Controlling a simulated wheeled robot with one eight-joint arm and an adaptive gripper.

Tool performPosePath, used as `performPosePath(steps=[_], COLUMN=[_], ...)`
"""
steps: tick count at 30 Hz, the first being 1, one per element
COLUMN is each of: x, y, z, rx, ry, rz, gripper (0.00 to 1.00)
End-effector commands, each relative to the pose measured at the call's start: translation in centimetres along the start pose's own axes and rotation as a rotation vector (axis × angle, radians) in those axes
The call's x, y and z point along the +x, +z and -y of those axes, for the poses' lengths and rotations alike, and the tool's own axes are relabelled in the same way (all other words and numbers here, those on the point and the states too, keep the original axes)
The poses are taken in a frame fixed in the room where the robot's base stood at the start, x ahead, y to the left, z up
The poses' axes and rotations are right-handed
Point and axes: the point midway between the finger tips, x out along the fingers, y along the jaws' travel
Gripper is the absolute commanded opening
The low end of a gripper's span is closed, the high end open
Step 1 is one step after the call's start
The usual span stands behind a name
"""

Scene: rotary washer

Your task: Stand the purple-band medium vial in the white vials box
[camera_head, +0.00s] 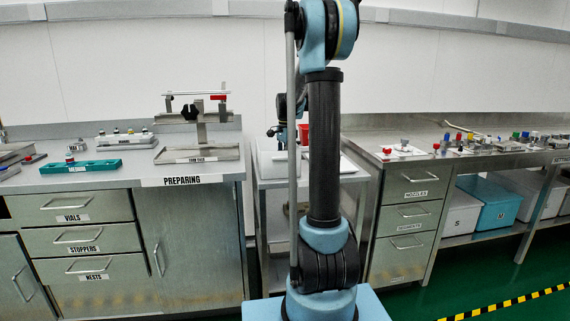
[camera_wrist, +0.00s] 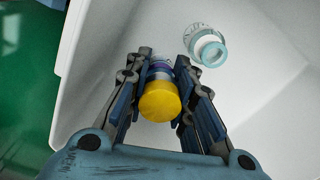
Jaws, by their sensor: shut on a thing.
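My gripper (camera_wrist: 167,62) is shut on a vial (camera_wrist: 159,98) with a yellow cap facing the wrist camera and a purple band partly showing below the cap. In the wrist view the vial is between the fingers, over the inside of the white box (camera_wrist: 97,55). Whether its base touches the box floor cannot be told. A clear vial with a teal ring (camera_wrist: 211,53) is in the box, up and right of my fingers. In the head view the white box (camera_head: 268,166) is on the middle cart, with my gripper above it, partly hidden by my arm.
A red container (camera_head: 304,131) stands behind my arm on the cart. The left bench holds a teal tray (camera_head: 82,166), a grey rack (camera_head: 126,141) and a metal stand (camera_head: 200,130). The right bench (camera_head: 405,171) holds several small coloured parts. Green floor (camera_wrist: 25,85) shows beside the box.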

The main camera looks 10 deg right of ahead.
Motion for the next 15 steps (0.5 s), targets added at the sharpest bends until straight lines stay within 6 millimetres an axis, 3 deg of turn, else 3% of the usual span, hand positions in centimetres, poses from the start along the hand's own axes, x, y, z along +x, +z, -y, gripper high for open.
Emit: performPosePath(steps=[6,7,9,15], x=[0.11,0.11,0.09,0.08], y=[0.02,0.02,0.03,0.04], z=[0.01,0.01,0.01,0.00], rx=[0.000,0.000,0.000,-0.001], ry=[0.000,0.000,0.000,0.000], rz=[0.000,0.000,0.000,0.000], gripper=[0.00,0.27,0.43,0.43])
